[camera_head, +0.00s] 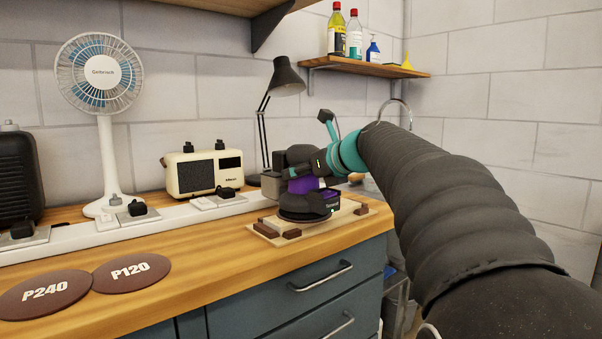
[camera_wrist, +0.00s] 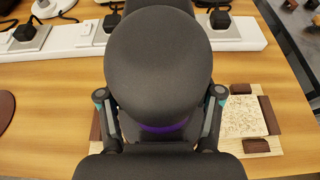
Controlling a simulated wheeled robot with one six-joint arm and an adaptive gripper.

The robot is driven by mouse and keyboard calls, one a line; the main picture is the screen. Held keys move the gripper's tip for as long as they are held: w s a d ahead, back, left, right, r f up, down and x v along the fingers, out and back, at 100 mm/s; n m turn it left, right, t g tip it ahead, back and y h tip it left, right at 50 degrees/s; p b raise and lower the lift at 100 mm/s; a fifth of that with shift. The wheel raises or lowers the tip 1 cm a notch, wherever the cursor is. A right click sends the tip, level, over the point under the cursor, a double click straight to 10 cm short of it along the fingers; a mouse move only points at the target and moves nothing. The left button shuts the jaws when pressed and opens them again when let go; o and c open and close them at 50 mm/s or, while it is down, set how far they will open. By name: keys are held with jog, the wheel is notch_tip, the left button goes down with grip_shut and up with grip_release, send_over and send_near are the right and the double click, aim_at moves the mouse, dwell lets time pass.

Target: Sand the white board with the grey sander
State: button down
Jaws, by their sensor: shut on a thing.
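The grey sander (camera_head: 305,202) has a dark body with a purple band and a round pad at its base. In the wrist view its broad round top (camera_wrist: 158,60) fills the middle. My gripper (camera_wrist: 160,120) has a finger on each side of the sander and is shut on it. The white board (camera_head: 272,231) lies under the sander, held between brown blocks. Its pale, speckled right part (camera_wrist: 242,116) shows in the wrist view; the sander and gripper hide its middle. I cannot tell whether the pad touches the board.
Brown discs marked P240 (camera_head: 43,297) and P120 (camera_head: 131,272) lie at the left of the wooden bench. Behind stand a white power strip (camera_head: 160,220), a fan (camera_head: 100,75), a cream radio (camera_head: 203,172) and a black lamp (camera_head: 287,78).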

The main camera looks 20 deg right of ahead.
jog(key=shift+w+d+r, duration=0.15)
jog(key=shift+d, duration=0.45)
jog(key=shift+w+d, duration=0.15)
jog(key=shift+d, duration=0.15)
jog(key=shift+w+d+r, duration=0.1)
jog(key=shift+w+d, duration=0.2)
jog(key=shift+d, duration=0.55)
